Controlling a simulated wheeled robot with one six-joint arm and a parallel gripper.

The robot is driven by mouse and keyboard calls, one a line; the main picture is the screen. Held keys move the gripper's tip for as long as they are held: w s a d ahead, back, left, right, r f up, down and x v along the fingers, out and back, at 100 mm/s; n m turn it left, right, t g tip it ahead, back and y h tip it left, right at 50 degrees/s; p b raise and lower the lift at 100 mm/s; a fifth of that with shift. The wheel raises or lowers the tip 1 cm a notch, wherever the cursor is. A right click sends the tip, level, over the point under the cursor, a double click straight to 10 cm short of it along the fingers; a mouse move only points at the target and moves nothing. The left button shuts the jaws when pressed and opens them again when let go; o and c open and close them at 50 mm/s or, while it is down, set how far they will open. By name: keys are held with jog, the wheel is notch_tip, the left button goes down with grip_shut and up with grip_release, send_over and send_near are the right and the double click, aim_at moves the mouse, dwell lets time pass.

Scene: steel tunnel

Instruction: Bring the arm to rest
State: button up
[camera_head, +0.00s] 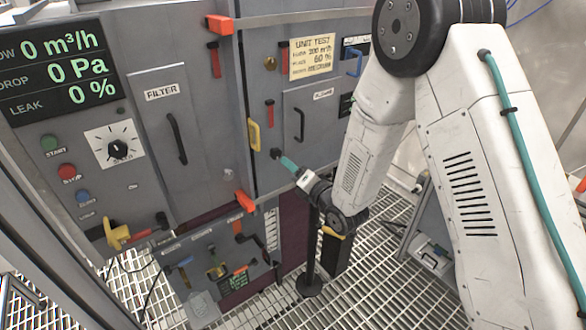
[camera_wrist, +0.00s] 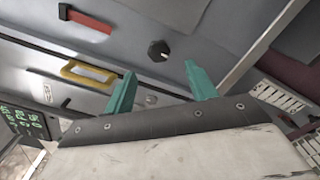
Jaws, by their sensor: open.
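My gripper (camera_head: 287,163) is in front of the grey cabinet, its teal fingers pointing at the panel beside a small black knob (camera_head: 276,153). In the wrist view my gripper (camera_wrist: 162,82) shows two teal fingers spread apart with nothing between them. The black knob (camera_wrist: 158,50) appears beyond the gap, on the panel. I cannot tell how far the fingertips are from the panel. My white arm hangs down from the upper right and bends in toward the cabinet.
A yellow handle (camera_head: 254,136) and a black door handle (camera_head: 299,124) stick out near the gripper. A filter door (camera_head: 161,120), a readout (camera_head: 60,68) and a dial (camera_head: 118,149) are left. A lower control box (camera_head: 215,265) stands below.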

jog(key=s+d+f+m+g+h, duration=0.3)
jog(key=d+f+m+g+h, duration=0.15)
jog(key=f+m, duration=0.4)
jog(key=s+d+r+m+g+h, duration=0.2)
jog(key=s+d+m+g+h, duration=0.3)
jog(key=m, duration=0.3)
jog(key=s+d+r+m+g, duration=0.1)
jog(key=s+d+r+m, duration=0.3)
jog(key=s+r, duration=0.5)
jog(key=s+d+r+m+g, duration=0.1)
jog(key=s+d+r+m, duration=0.4)
jog(key=s+r, duration=0.3)
jog(key=s+d+r+m+g, duration=0.2)
jog(key=s+d+r+m, duration=0.3)
jog(key=s+r, duration=0.4)
jog(key=shift+s+r+m, duration=0.3)
jog(key=shift+s+m, duration=0.55)
jog(key=shift+s, duration=1.55)
jog(key=shift+d+h, duration=0.1)
jog(key=shift+h, duration=0.15)
